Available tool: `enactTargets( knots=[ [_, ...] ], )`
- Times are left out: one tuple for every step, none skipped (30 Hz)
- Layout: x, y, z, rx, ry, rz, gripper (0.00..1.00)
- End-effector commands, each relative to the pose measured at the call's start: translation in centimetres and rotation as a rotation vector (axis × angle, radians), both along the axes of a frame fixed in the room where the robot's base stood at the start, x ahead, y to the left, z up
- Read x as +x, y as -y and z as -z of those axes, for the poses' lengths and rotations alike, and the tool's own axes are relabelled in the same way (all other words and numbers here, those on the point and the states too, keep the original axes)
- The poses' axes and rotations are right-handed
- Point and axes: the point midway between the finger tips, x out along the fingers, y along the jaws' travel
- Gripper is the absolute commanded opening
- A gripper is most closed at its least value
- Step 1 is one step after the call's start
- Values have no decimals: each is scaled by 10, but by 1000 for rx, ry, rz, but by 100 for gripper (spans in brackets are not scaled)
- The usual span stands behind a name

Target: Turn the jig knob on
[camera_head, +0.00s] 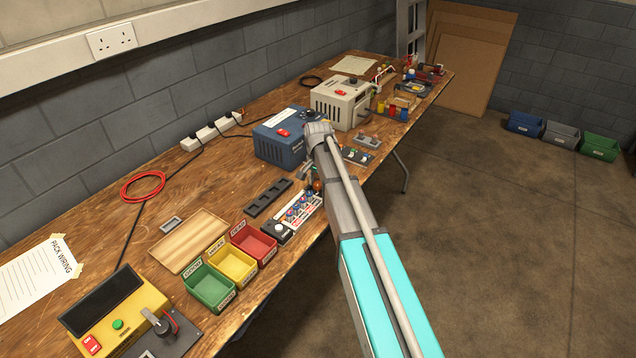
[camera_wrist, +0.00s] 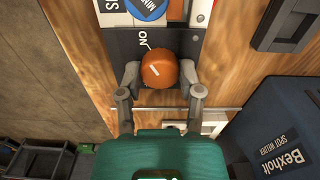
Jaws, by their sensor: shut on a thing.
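The jig knob (camera_wrist: 160,70) is an orange round knob with a short white mark, at the end of the jig (camera_wrist: 183,43) in the wrist view. An "ON" label with a line is printed beside it. The knob's mark is slanted and does not clearly line up with the printed line. My gripper (camera_wrist: 160,78) has a finger on each side of the knob and is shut on it. In the head view the jig (camera_head: 297,212) lies near the bench's front edge, and the knob (camera_head: 318,185) shows small beside my gripper, partly hidden by my arm.
A blue Bexholt spot welder (camera_wrist: 285,130) stands close to my gripper; it also shows in the head view (camera_head: 284,143). Green, yellow and red bins (camera_head: 212,291) sit left of the jig. A black tray (camera_head: 268,197) lies behind it. The floor to the right is open.

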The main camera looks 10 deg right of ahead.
Motion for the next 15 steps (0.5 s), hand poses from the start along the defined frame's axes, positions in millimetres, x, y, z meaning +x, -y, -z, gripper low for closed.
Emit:
enactTargets(
  knots=[
    [-1, 0, 0, 0, -1, 7, 0],
    [-1, 0, 0, 0, -1, 10, 0],
    [-1, 0, 0, 0, -1, 13, 0],
    [-1, 0, 0, 0, -1, 14, 0],
    [-1, 0, 0, 0, -1, 15, 0],
    [-1, 0, 0, 0, -1, 16, 0],
    [-1, 0, 0, 0, -1, 16, 0],
    [-1, 0, 0, 0, -1, 16, 0],
    [-1, 0, 0, 0, -1, 16, 0],
    [-1, 0, 0, 0, -1, 16, 0],
    [-1, 0, 0, 0, -1, 16, 0],
    [-1, 0, 0, 0, -1, 16, 0],
    [-1, 0, 0, 0, -1, 16, 0],
    [-1, 0, 0, 0, -1, 16, 49],
    [-1, 0, 0, 0, -1, 15, 57]
  ],
)
